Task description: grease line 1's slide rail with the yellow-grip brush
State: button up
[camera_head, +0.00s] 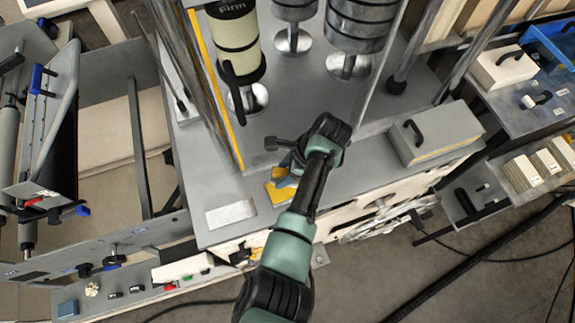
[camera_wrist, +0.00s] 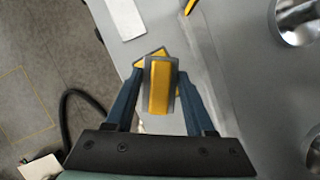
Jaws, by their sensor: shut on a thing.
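My gripper (camera_wrist: 160,92) is shut on a block-like piece with a yellow face and grey edges, which I take for the yellow-grip brush (camera_wrist: 160,88). A second yellow and grey piece shows just behind it; I cannot tell if it is part of the brush. In the head view my gripper (camera_head: 287,168) is low over the front of the grey machine deck, with yellow (camera_head: 281,192) beside it. Bristles are not visible. A long upright rail with a yellow strip (camera_head: 215,90) stands left of my gripper; I cannot tell if it is line 1's slide rail.
Dark-banded rolls (camera_head: 357,25) and a cream roll (camera_head: 235,45) stand on round metal bases behind my gripper. A grey box with a black handle (camera_head: 436,133) is to the right. A pale plate (camera_head: 231,214) lies on the deck's front left.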

jog(key=shift+w+f+m, duration=0.1)
jog(key=shift+w+m, duration=0.2)
jog(key=shift+w, duration=0.05)
jog(key=shift+s+a+f+b, duration=0.1)
jog(key=shift+s+f+b, duration=0.15)
jog(key=shift+f+b, duration=0.65)
notch_tip(320, 180, down, 4)
jog(key=b, duration=0.4)
jog(key=shift+r+b, duration=0.1)
jog(key=shift+b, duration=0.3)
jog(key=shift+w, duration=0.1)
jog(key=shift+f, duration=0.55)
dwell(0.8)
jog(key=shift+r, duration=0.1)
notch_tip(320, 180, up, 7)
jog(key=p, duration=0.7)
dwell(0.8)
